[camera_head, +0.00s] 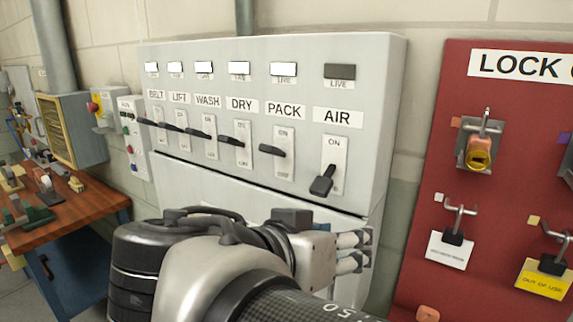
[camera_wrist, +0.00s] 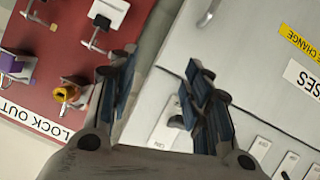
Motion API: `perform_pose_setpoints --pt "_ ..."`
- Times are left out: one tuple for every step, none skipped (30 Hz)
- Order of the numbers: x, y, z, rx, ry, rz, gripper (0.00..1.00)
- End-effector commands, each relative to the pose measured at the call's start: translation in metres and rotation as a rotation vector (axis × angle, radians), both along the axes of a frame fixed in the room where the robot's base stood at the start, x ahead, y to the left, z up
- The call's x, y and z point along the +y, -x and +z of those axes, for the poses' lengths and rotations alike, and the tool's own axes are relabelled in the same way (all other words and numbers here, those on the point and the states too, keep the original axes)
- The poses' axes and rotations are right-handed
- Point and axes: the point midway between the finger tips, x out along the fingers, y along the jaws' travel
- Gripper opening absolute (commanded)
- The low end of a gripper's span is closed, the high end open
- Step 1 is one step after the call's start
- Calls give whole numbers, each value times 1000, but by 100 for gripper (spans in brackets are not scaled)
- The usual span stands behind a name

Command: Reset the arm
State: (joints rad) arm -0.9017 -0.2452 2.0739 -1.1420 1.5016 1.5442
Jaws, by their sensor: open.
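My gripper (camera_head: 366,250) is at the end of my arm, low in front of the white switch panel (camera_head: 385,100). In the wrist view my gripper (camera_wrist: 162,68) is open, its two dark fingers apart with nothing held between them. The AIR switch (camera_head: 322,182) has its dark handle pointing down, above and left of the gripper in the head view. In the wrist view a dark switch handle (camera_wrist: 177,122) shows beside the right finger; I cannot tell from this view whether they touch.
The PACK switch (camera_head: 273,150) and several others stick out to the left. The AIR lamp (camera_head: 339,71) is dark; the others are white. A red lock board (camera_head: 425,120) with padlocks on hooks hangs to the right. A wooden bench (camera_head: 88,205) stands at left.

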Motion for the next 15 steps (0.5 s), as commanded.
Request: perform_pose_setpoints --pt "-29 10 -21 118 -8 -19 45" --pt "-42 18 -35 195 -15 -16 45" --pt "-57 29 -53 293 -33 -4 45" --pt "-66 38 -66 359 -50 9 45" --pt "-73 47 -78 421 -70 26 45" --pt "-81 59 -94 494 -104 53 45" --pt "-85 69 -105 542 -130 76 45" --pt "-88 78 -116 582 -159 102 45" --pt "-90 89 -128 627 -203 140 45" --pt "-91 97 -137 653 -233 171 45" --pt "-91 105 -145 672 -263 202 45" --pt "-89 113 -154 686 -302 244 45" --pt "-87 118 -159 692 -328 273 45" --pt "-85 121 -164 691 -352 303 45" --pt "-82 125 -169 684 -377 338 45"
